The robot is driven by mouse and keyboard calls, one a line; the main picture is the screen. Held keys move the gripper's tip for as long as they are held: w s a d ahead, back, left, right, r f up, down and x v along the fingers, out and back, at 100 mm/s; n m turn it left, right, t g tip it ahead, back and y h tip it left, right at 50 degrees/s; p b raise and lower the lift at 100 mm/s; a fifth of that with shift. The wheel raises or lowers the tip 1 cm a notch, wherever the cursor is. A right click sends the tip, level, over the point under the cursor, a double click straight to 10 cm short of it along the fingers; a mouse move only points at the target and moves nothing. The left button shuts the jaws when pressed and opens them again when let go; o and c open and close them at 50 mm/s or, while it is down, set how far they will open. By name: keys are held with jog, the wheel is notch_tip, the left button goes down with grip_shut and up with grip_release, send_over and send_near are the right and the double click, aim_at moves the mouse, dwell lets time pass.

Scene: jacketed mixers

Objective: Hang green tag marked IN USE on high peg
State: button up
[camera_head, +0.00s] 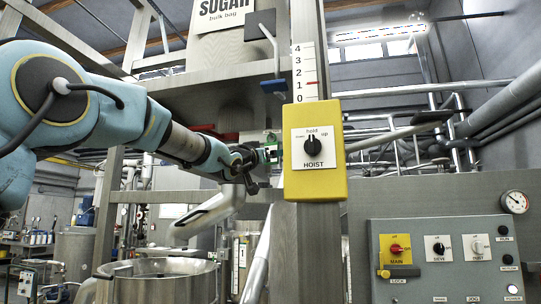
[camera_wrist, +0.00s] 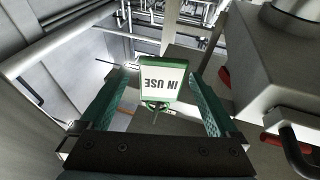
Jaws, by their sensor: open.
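The green-bordered white tag marked IN USE (camera_wrist: 163,82) shows in the wrist view, its lettering upside down in the picture. A green loop at its lower edge in that view lies around or beside a thin dark pin (camera_wrist: 155,115); I cannot tell which. My gripper (camera_wrist: 160,76) is open, with one finger on each side of the tag and visible gaps between. In the head view my gripper (camera_head: 267,156) is beside the steel post, left of the yellow hoist box, with a bit of green at its tips. I cannot make out which peg is the high one.
The yellow hoist box (camera_head: 315,150) stands close right of my gripper. A blue-ended lever (camera_head: 273,86) hangs above it. A steel vessel (camera_head: 160,268) is below, and a control panel (camera_head: 445,260) is at right. A grey housing (camera_wrist: 275,60) crowds the wrist view's right side.

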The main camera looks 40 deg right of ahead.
jog(key=shift+a, duration=0.1)
jog(key=b+v, duration=0.5)
jog(key=v, duration=0.5)
jog(key=shift+a, duration=0.3)
jog(key=shift+s+f, duration=0.1)
